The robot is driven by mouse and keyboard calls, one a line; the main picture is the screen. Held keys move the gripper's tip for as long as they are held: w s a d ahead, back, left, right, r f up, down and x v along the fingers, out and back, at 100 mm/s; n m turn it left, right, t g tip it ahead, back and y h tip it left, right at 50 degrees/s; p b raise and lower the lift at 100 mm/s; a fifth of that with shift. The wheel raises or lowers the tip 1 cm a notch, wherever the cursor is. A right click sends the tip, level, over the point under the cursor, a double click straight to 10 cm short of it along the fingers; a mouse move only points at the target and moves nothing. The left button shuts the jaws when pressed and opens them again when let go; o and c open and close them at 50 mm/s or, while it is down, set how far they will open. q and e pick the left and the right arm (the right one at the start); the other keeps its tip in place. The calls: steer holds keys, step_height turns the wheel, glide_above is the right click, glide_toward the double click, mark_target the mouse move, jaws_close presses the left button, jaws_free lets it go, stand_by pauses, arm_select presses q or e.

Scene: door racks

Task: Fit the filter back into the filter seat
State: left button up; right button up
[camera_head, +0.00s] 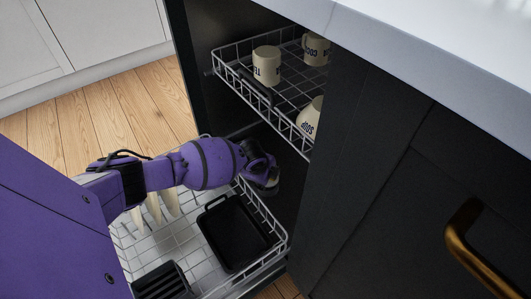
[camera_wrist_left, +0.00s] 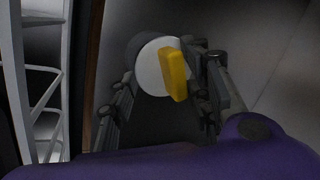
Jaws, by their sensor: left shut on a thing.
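My left gripper (camera_head: 264,176) reaches into the dark opening of the rack unit, between the upper and lower racks. In the left wrist view, its two fingers (camera_wrist_left: 165,78) are shut around the filter (camera_wrist_left: 148,68), a round grey body with a white face and a yellow tab (camera_wrist_left: 176,75). In the head view I cannot make out the filter, as the gripper is dark against the dark interior. The filter seat cannot be made out in either view. My right gripper is not in view.
The upper wire rack (camera_head: 234,78) holds lettered cream mugs (camera_head: 267,66). The lower wire rack (camera_head: 280,250) holds a black tray (camera_head: 234,232), a black slotted basket (camera_head: 163,283) and white plates (camera_head: 152,206). A dark cabinet (camera_head: 385,170) with a brass handle (camera_head: 465,225) stands at the right.

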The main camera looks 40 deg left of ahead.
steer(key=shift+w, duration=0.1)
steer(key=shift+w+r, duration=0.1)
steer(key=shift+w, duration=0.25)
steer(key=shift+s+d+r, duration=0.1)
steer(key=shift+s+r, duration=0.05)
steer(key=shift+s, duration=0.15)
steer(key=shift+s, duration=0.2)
arm_select(q)
steer(key=shift+f, duration=0.25)
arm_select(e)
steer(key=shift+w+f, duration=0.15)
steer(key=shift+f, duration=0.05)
arm_select(q)
steer(key=shift+f, duration=0.4)
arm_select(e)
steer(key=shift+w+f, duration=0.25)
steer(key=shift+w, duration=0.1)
arm_select(q)
steer(key=shift+f, duration=0.1)
